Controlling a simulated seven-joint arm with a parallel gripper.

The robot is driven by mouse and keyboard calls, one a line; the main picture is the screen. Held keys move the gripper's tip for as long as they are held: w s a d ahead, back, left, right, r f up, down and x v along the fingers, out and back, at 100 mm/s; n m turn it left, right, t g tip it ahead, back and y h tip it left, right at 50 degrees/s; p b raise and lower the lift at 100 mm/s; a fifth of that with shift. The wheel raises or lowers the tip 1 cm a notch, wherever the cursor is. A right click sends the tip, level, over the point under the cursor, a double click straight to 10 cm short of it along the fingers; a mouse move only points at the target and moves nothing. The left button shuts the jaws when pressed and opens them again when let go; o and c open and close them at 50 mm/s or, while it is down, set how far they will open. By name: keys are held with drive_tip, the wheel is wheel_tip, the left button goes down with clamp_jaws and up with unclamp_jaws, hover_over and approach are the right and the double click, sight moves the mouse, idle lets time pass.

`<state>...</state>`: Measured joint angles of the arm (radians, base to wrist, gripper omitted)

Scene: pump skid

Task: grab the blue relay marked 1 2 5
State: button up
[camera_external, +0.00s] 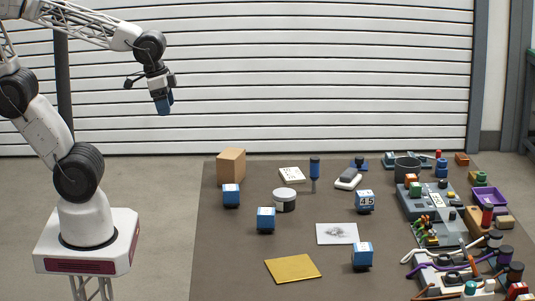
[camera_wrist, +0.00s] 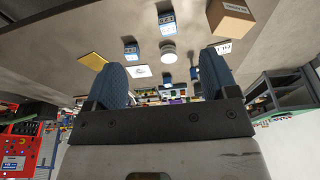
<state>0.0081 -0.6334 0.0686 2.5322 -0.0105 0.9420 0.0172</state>
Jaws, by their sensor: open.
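Several blue relays with white labelled tops stand on the brown table. In the external view one is at the left (camera_external: 231,196), one is in front of it (camera_external: 266,220), one is farther right (camera_external: 365,202), and one is near the front (camera_external: 362,257). The right one's label seems to end in 4 5. My gripper (camera_external: 163,106) is open and empty, high in the air left of the table. Its two blue fingers are apart in the wrist view (camera_wrist: 163,66).
A cardboard box (camera_external: 231,166), a white jar (camera_external: 285,200), a blue-handled tool (camera_external: 315,173) and a yellow plate (camera_external: 293,268) share the table. Machinery, hoses and a purple tray (camera_external: 490,196) crowd the right side.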

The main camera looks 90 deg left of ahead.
drive_tip(key=shift+o, duration=0.4)
drive_tip(key=w+d+f+t, duration=0.2)
drive_tip(key=w+f+t, duration=0.3)
drive_tip(key=w+f, duration=0.6)
drive_tip(key=t, duration=0.5)
approach(231, 196)
drive_tip(key=shift+w+a+n+y, duration=0.4)
drive_tip(key=shift+w+a, duration=0.2)
drive_tip(key=shift+a, duration=0.35)
drive_tip(key=shift+s+a+f+t, duration=0.15)
drive_tip(key=shift+s+f+t, duration=0.05)
drive_tip(key=shift+f+t, duration=0.25)
drive_tip(key=shift+w, duration=0.1)
drive_tip(key=shift+x, duration=1.3)
